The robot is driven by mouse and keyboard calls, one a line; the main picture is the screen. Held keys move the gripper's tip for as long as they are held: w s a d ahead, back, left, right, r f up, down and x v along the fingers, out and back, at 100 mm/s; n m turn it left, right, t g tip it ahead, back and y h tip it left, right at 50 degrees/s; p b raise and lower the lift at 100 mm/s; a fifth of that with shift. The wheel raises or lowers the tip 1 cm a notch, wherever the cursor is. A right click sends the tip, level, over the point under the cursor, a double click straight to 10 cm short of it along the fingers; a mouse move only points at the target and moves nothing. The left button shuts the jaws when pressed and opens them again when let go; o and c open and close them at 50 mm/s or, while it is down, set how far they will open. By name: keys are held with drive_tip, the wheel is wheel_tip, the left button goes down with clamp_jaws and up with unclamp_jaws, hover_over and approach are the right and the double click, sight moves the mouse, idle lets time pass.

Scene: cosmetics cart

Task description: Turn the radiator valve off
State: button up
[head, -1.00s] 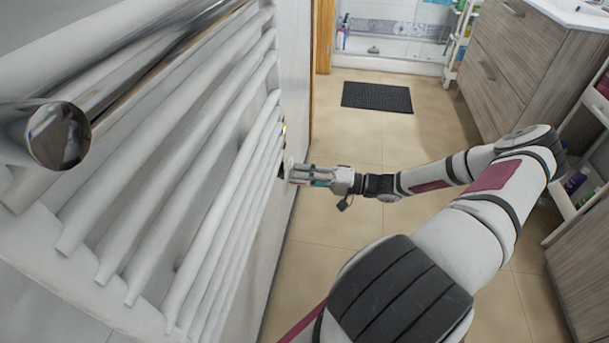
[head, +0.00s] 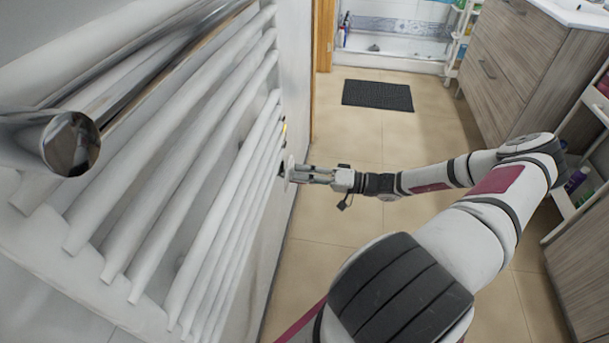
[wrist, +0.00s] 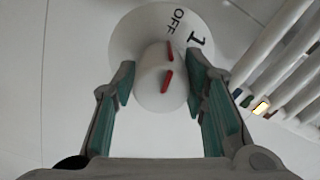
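The radiator valve is a white round knob (wrist: 160,80) on a white dial plate (wrist: 135,32) marked "OFF" and "1" in the wrist view. Red marks show on the knob's face and near its base, on the side toward the "OFF" and "1" marks. My gripper (wrist: 160,88) is open, with one teal-padded finger on each side of the knob. The fingers are very close to the knob; I cannot tell whether they touch it. In the head view my gripper (head: 299,173) reaches the wall beside the radiator, and its fingers largely hide the valve.
The white towel radiator (head: 215,150) fills the left, with a chrome bar (head: 150,60) across its top. Tiled floor (head: 345,220) is clear around a dark mat (head: 377,95). A wooden cabinet (head: 520,60) stands right.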

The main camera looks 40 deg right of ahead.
drive_tip(key=shift+o, duration=0.8)
drive_tip(key=shift+s+d, duration=0.1)
drive_tip(key=shift+d, duration=0.05)
drive_tip(key=v, duration=1.1)
drive_tip(key=shift+s+d, duration=0.2)
drive_tip(key=shift+s, duration=0.1)
